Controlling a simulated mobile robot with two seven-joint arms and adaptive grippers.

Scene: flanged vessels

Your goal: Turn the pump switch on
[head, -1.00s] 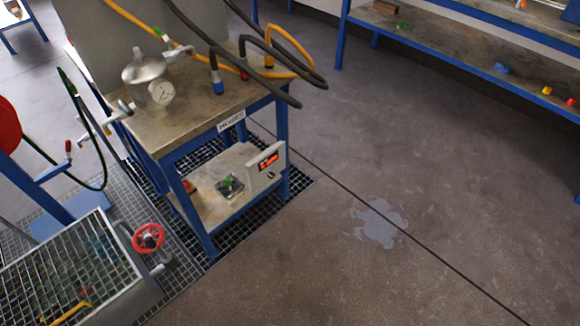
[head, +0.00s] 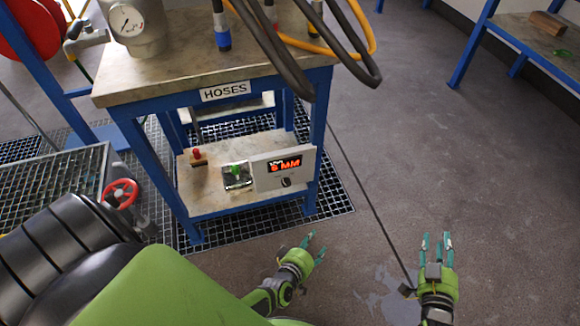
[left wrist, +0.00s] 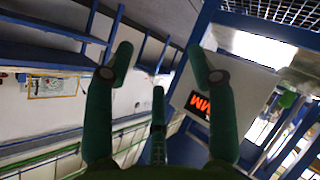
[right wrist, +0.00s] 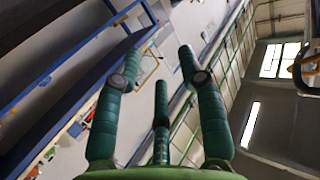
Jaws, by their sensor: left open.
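On the lower shelf of the hoses bench, a white panel (head: 302,163) carries a lit red display (head: 285,164) and a black knob (head: 286,182). Beside it on the left is a green switch (head: 236,172) on a shiny metal plate. I read no pump label on either. My left gripper (head: 315,241) is open and empty, in front of and below the panel, apart from it. The left wrist view shows the panel (left wrist: 240,85) beyond its fingers and the green switch (left wrist: 288,99) at right. My right gripper (head: 437,241) is open and empty over the floor, farther right.
A red button (head: 197,154) on a wooden block sits on the same shelf. Blue legs and the bench top (head: 190,70) frame the shelf; dark hoses (head: 290,60) hang over its edge. A red handwheel (head: 121,193) stands at left. The floor at right is mostly clear, with a puddle.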

